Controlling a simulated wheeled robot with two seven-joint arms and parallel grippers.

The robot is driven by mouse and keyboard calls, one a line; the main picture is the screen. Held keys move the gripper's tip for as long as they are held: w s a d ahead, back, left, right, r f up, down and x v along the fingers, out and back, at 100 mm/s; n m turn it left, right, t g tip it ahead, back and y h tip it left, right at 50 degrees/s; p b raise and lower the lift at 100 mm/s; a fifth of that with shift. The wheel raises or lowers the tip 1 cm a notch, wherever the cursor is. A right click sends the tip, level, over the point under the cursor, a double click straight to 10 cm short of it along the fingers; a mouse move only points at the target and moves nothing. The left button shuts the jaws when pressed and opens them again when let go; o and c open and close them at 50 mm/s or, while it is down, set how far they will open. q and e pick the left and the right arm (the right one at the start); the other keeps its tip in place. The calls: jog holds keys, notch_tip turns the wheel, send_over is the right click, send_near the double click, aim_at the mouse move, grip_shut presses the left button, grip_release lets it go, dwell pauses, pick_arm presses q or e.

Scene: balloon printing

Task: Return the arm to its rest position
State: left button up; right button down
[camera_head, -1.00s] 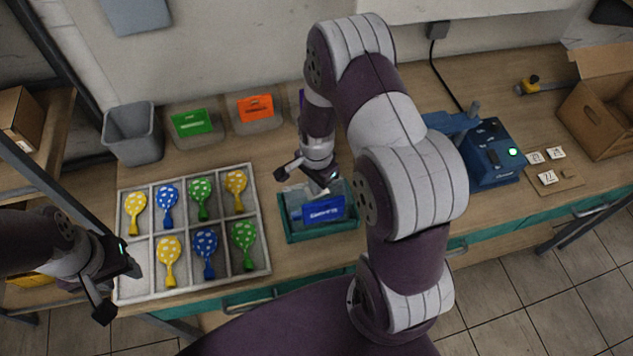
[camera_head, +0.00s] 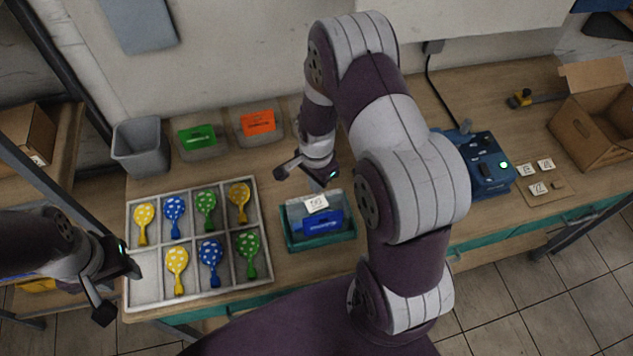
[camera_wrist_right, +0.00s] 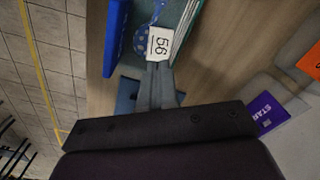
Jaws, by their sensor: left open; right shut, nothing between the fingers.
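My right gripper (camera_head: 325,183) is shut and empty, just behind the teal tray (camera_head: 321,244) in the head view. The right wrist view shows its two fingers (camera_wrist_right: 156,88) together, their tips close to a white card marked 56 (camera_wrist_right: 160,43). I cannot tell there whether they touch it. The card lies on top of the tray's contents and also shows in the head view (camera_head: 316,204). A blue dotted balloon (camera_wrist_right: 143,38) lies beside the card. My left gripper (camera_head: 128,268) is open and empty by the left edge of the divided balloon tray.
The divided tray (camera_head: 196,294) holds several yellow, blue and green balloons. A grey bin (camera_head: 140,148) and bins with green (camera_head: 197,135) and orange (camera_head: 258,122) labels stand behind. A blue machine (camera_head: 488,172), number cards (camera_head: 538,188) and a cardboard box (camera_head: 590,128) are at right.

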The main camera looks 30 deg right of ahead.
dwell(0.4)
jog(key=shift+s+n, duration=0.25)
jog(key=shift+n, duration=0.55)
jog(key=s+a+r+n+b, duration=0.2)
jog(key=s+n+b, duration=0.2)
jog(key=n+b, duration=0.1)
jog(key=s+a+r+n+t+b, duration=0.1)
jog(key=s+a+r+n+b, duration=0.1)
jog(key=s+n+b, duration=0.3)
jog(key=a+n+b, duration=0.1)
jog(key=n, duration=0.2)
jog(key=shift+a+r+b, duration=0.25)
jog(key=shift+b, duration=0.05)
jog(key=shift+s, duration=0.1)
